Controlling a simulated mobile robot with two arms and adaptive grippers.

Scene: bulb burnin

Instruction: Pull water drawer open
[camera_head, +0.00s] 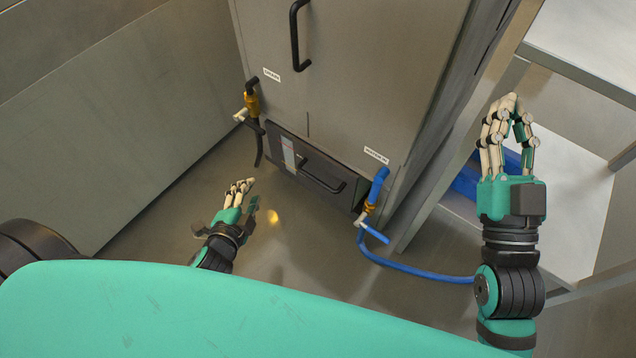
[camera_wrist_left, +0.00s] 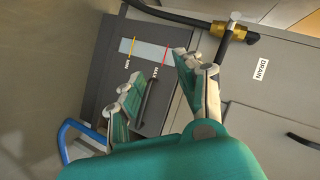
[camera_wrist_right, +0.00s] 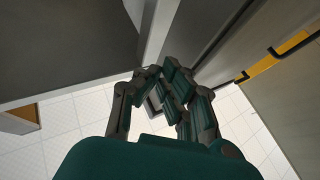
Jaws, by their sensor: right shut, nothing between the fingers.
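The water drawer (camera_head: 286,150) is a dark grey box front low on the steel cabinet, with a black bar handle (camera_head: 322,178) and a pale level strip. I cannot tell if it stands slightly out. In the left wrist view the drawer (camera_wrist_left: 112,58) shows its MIN and MAX strip (camera_wrist_left: 145,50) and its handle (camera_wrist_left: 147,102), partly behind my fingers. My left gripper (camera_head: 246,188) is open and empty, in front of and left of the handle, apart from it in the head view. My right gripper (camera_head: 510,108) is shut and empty, raised to the right of the cabinet.
A brass drain valve (camera_head: 251,104) with a black hose sits left of the drawer. A blue water hose (camera_head: 420,271) with a brass fitting hangs at its right and runs across the floor. A shelf rack (camera_head: 580,190) stands at right. Floor before the drawer is clear.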

